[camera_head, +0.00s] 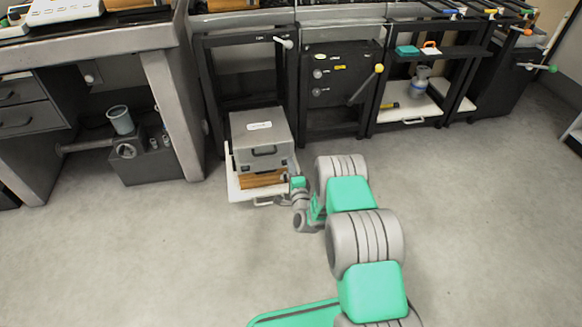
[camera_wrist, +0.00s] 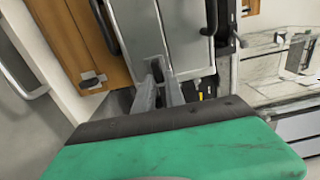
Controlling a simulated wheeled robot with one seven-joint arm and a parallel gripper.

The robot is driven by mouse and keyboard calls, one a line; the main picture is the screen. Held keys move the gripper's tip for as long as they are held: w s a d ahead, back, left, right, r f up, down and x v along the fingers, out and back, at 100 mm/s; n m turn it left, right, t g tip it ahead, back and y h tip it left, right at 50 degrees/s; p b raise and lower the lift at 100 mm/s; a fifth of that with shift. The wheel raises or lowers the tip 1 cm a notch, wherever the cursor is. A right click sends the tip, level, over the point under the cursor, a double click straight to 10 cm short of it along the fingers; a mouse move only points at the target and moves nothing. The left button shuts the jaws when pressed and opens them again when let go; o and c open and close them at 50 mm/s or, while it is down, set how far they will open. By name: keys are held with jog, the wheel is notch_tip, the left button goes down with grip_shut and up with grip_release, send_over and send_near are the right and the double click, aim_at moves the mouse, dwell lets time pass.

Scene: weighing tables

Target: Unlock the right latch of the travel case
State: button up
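The grey travel case (camera_head: 262,135) sits closed on a wooden case at the front of the lower shelves, with a dark handle on its front. In the wrist view, turned sideways, its grey front (camera_wrist: 150,25) fills the top middle and its black handle (camera_wrist: 211,14) is at the top. My gripper (camera_wrist: 158,76) has its two grey fingertips at the case's right front side. A small dark part, seemingly the right latch, shows at the tips and is mostly hidden. Whether the fingers touch or grip it, I cannot tell. In the head view, my gripper (camera_head: 298,182) is beside the case's lower right corner.
The wooden case (camera_head: 262,180) lies under the travel case, with its own handle and latch (camera_wrist: 91,82) close to my gripper in the wrist view. Both rest on a white pull-out tray (camera_head: 235,187). A dark cabinet (camera_head: 340,85) stands to the right. The floor in front is clear.

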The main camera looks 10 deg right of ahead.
jog(key=o, duration=0.4)
jog(key=shift+s, duration=0.1)
jog(key=shift+s+p, duration=0.3)
jog(key=shift+s, duration=3.55)
